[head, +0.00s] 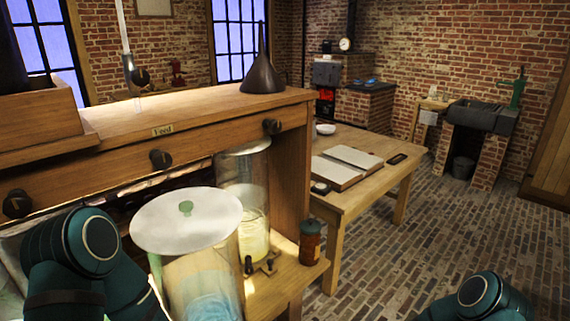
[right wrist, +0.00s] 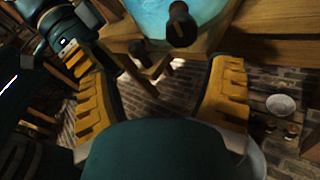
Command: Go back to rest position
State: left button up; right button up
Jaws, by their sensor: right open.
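My right gripper (right wrist: 152,62) shows in the right wrist view with its two yellow ribbed fingers spread wide. Nothing is between them. In the head view, a teal part of my right arm (head: 480,293) is low at the right, over the brick floor, and its gripper is out of the frame. My left arm (head: 85,245) is bent at the lower left, in front of the shelf. Its gripper cannot be made out.
A glass jar with pale contents (head: 246,200) stands under the wooden shelf (head: 190,105). A white disc (head: 187,220) covers a nearer jar with blue liquid (head: 210,298). A brown bottle (head: 310,243) stands beside them. A table (head: 365,185) holds an open book. Floor (head: 430,240) is clear.

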jog(key=s+d+f+n+g+h, duration=0.1)
jog(key=s+f+n+g+h, duration=0.25)
jog(key=s+n+h, duration=0.35)
jog(key=s+d+r+n+t+h, duration=0.1)
jog(key=s+d+n+t+h, duration=0.2)
jog(key=n, duration=1.1)
jog(key=d+t+h, duration=0.1)
jog(key=d+h, duration=0.2)
jog(key=d, duration=0.2)
jog(key=shift+s+d, duration=0.2)
jog(key=shift+d, duration=0.05)
pick_arm(q)
jog(key=shift+c, duration=0.4)
